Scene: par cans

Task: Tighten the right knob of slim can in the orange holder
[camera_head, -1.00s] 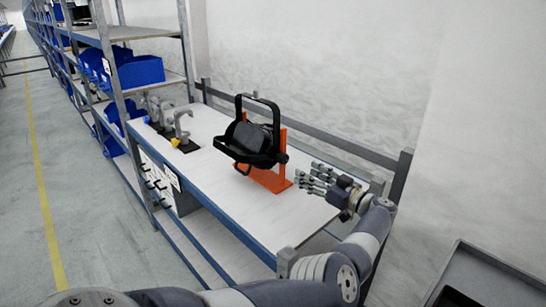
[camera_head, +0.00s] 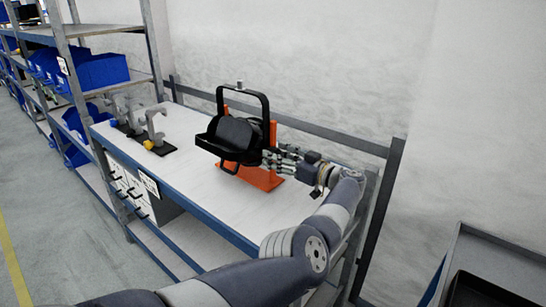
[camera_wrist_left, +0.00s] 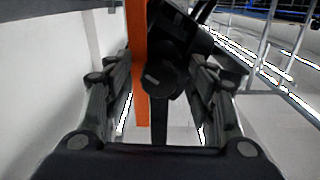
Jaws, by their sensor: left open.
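The black slim can (camera_head: 238,134), with its black yoke, hangs in the orange holder (camera_head: 262,178) on the workbench. My left gripper (camera_head: 279,158) is open at the can's right side, its fingertips close to the can. In the left wrist view, the dark round knob (camera_wrist_left: 160,78) shows between the two open fingers (camera_wrist_left: 160,92), with the upright orange holder post (camera_wrist_left: 138,50) behind it to the left. No finger visibly closes on the knob; contact cannot be told. In the head view the fingers largely hide the knob. My right gripper is not in view.
The white workbench (camera_head: 215,208) has free room in front of the holder. Grey clamps (camera_head: 152,128) stand at its left end. A grey rail (camera_head: 330,133) runs behind it by the wall. Blue bins (camera_head: 95,70) fill the shelves at left.

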